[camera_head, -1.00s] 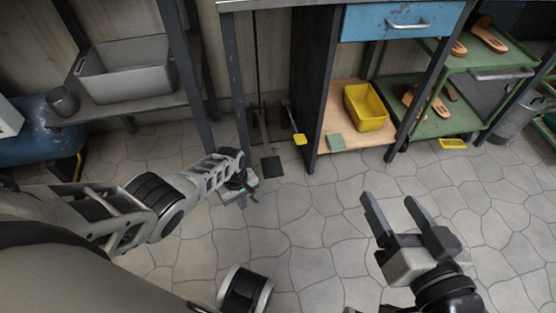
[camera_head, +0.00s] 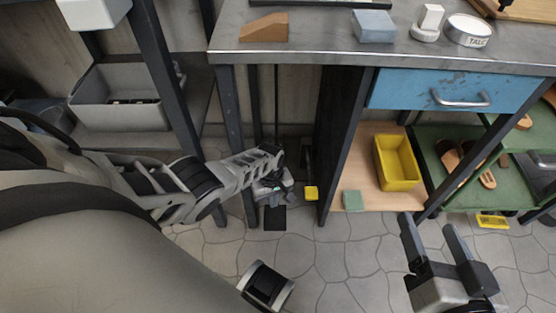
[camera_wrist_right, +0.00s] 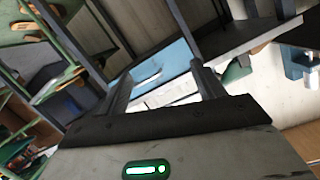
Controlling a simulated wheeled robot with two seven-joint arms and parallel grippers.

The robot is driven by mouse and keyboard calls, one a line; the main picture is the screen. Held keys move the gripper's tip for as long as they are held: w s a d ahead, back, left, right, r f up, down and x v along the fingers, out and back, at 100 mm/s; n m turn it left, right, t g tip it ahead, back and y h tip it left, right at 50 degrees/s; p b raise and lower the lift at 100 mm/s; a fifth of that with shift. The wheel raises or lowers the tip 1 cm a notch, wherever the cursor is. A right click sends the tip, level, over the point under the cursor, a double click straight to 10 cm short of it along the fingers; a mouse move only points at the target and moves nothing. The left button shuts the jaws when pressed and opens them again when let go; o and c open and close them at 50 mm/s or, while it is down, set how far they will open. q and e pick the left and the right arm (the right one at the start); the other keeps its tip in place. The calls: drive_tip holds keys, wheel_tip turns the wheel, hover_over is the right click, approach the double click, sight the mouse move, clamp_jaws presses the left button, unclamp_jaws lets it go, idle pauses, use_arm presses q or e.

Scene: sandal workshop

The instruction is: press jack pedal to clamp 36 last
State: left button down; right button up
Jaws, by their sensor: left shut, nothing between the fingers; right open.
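Under the bench, two pedals show near the floor in the head view: a black flat one (camera_head: 275,218) and a yellow one (camera_head: 311,193) to its right. I cannot tell for certain which is the jack pedal. My left gripper (camera_head: 280,196) is shut and empty, pointing down just over the black pedal and partly covering its rear. I cannot tell whether they touch. My right gripper (camera_head: 428,220) is open and empty over the floor at the right; its fingers also show in the right wrist view (camera_wrist_right: 158,72). I cannot make out the 36 last.
A blue drawer (camera_head: 430,90) sits above a shelf with a yellow bin (camera_head: 397,162). A grey bin (camera_head: 115,105) is at left. Floor in front is clear.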

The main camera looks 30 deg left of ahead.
use_arm(q)
drive_tip(key=shift+s+f, duration=0.1)
drive_tip(key=b, duration=0.5)
hover_over(274, 218)
drive_tip(key=f, duration=0.5)
drive_tip(key=shift+w+a, duration=0.2)
drive_tip(key=shift+w, duration=0.05)
drive_tip(key=shift+d+f+b, duration=0.1)
drive_tip(key=shift+f+b, duration=0.55)
drive_tip(key=shift+f, duration=0.25)
use_arm(e)
drive_tip(key=shift+w+r+n+t+y, duration=0.25)
drive_tip(key=shift+w+r+t+y, duration=0.15)
drive_tip(key=shift+r+t, duration=0.4)
drive_tip(key=shift+w+r+n+t+y, duration=0.2)
drive_tip(key=shift+w+r+t+y, duration=0.3)
drive_tip(key=shift+r, duration=0.55)
drive_tip(key=shift+w+r+n+t+y, duration=0.3)
drive_tip(key=shift+r+t, duration=0.4)
drive_tip(key=shift+r, duration=0.2)
use_arm(q)
drive_tip(key=shift+s, duration=0.1)
